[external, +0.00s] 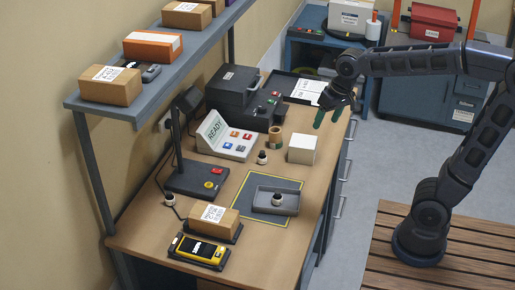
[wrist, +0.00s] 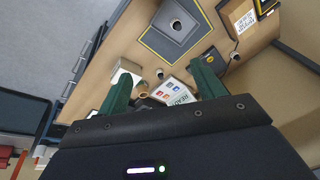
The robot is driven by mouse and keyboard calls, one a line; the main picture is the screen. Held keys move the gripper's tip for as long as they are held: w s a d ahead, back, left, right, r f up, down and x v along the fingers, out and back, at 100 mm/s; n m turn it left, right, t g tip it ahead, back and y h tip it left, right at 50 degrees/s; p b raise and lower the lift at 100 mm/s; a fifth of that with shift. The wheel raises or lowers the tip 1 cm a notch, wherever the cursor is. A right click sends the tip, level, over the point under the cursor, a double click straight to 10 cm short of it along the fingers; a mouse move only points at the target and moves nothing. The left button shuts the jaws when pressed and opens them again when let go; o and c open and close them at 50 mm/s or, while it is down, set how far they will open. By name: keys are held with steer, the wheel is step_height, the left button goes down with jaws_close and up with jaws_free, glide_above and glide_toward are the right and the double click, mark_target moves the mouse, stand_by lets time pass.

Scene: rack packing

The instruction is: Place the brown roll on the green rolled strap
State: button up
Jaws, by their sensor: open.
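A small brown roll (external: 275,132) stands on the workbench between the READY panel and a white box. A darker greenish band shows at its foot; it is too small to tell whether this is the green rolled strap beneath it. The roll also shows small in the wrist view (wrist: 143,95), between my fingers in the picture but well beyond them. My gripper (external: 327,113) has green fingers and hangs above the bench's right edge, up and right of the roll. In the wrist view my gripper (wrist: 160,92) is open and empty, its fingers wide apart.
The white box (external: 302,149) stands right of the roll, and the READY panel (external: 227,136) stands left of it. A dark printer (external: 240,92) is behind. A grey tray (external: 275,202) with a small bottle is in front. A shelf (external: 160,75) overhangs the left side.

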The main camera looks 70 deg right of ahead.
steer(key=s+a+f+n, duration=0.1)
steer(key=s+a+n, duration=0.2)
steer(key=s, duration=0.4)
steer(key=s+a+f+n+t, duration=0.1)
steer(key=s+a+n, duration=0.2)
steer(key=s, duration=0.4)
steer(key=shift+s+a+f+n+t, duration=0.2)
steer(key=shift+s+a+n+t, duration=0.1)
steer(key=shift+s+a, duration=0.15)
stand_by(0.3)
